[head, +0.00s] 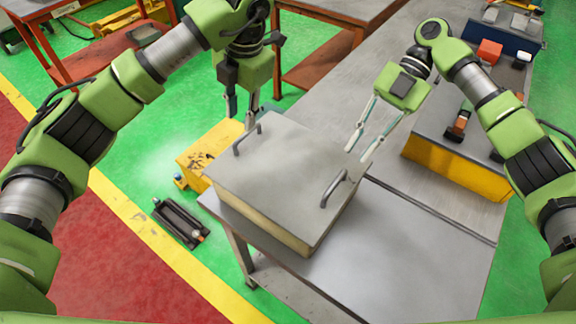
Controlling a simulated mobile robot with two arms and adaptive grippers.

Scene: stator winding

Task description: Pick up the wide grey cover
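The wide grey cover (280,178) is a flat metal plate with two bar handles. It lies on top of a pale yellowish box (262,228) on the near worktable. The left handle (247,139) is near its far left edge, and the right handle (334,189) is near its right edge. My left gripper (241,118) points down just beyond the left handle, with its fingers apart and nothing visible between them. My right gripper (358,155) is beyond the cover's right corner, above and past the right handle, fingers apart and empty. Neither gripper visibly holds a handle.
The bare grey tabletop (395,260) is clear in front right of the box. A yellow-sided grey block (455,160) stands to the right, with small parts on it. A yellow machine (207,150) stands behind left. A black item (181,222) lies on the green floor.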

